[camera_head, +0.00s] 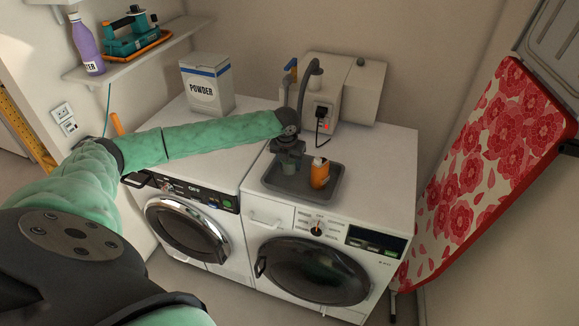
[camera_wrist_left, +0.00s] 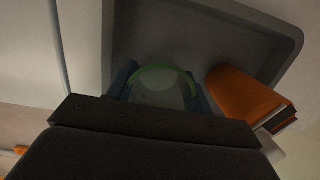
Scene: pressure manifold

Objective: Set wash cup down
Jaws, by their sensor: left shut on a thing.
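The wash cup (camera_wrist_left: 160,88) is a translucent cup with a green rim. In the left wrist view it sits between the two fingers of my left gripper (camera_wrist_left: 163,92), which is shut on it. In the head view the left gripper (camera_head: 288,158) is over the left part of a dark grey tray (camera_head: 283,190) on the right-hand machine, and the cup (camera_head: 288,168) shows faintly below the fingers. I cannot tell whether the cup's base touches the tray. My right gripper is not in view.
An orange bottle (camera_head: 320,173) stands in the tray close to the right of the gripper. A powder box (camera_head: 207,83) is at back left. The white top right of the tray is clear.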

